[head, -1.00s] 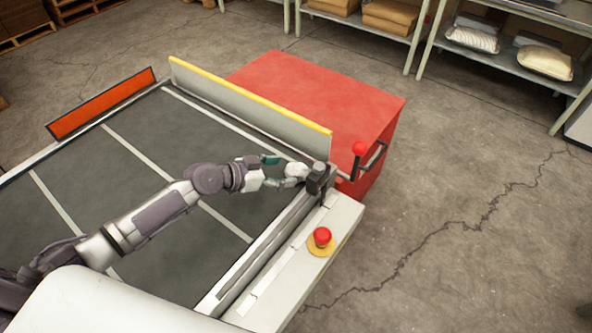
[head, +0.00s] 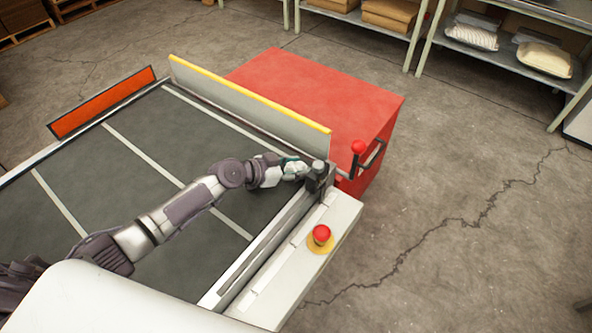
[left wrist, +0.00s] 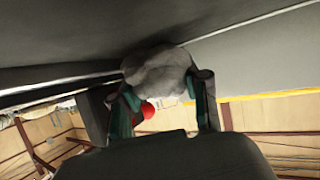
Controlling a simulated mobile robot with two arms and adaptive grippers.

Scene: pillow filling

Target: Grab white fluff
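The white fluff (head: 295,170) is a small pale clump at the right end of the dark belt table (head: 150,235), close to the end of the grey side board. My left gripper (head: 290,168) reaches across the belt to it, with its green finger pads on either side of the clump. In the left wrist view, the fluff (left wrist: 158,72) fills the gap between the two fingertips (left wrist: 160,88), which appear to press against its sides. The underside of the fluff is hidden. My right gripper is not in view.
The grey side board (head: 245,103) with a yellow top edge borders the belt. A dark post (head: 318,178) stands just right of the gripper. Beyond are a red cabinet (head: 320,95) and a red-knobbed lever (head: 358,147). A red button (head: 321,233) sits on the end panel.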

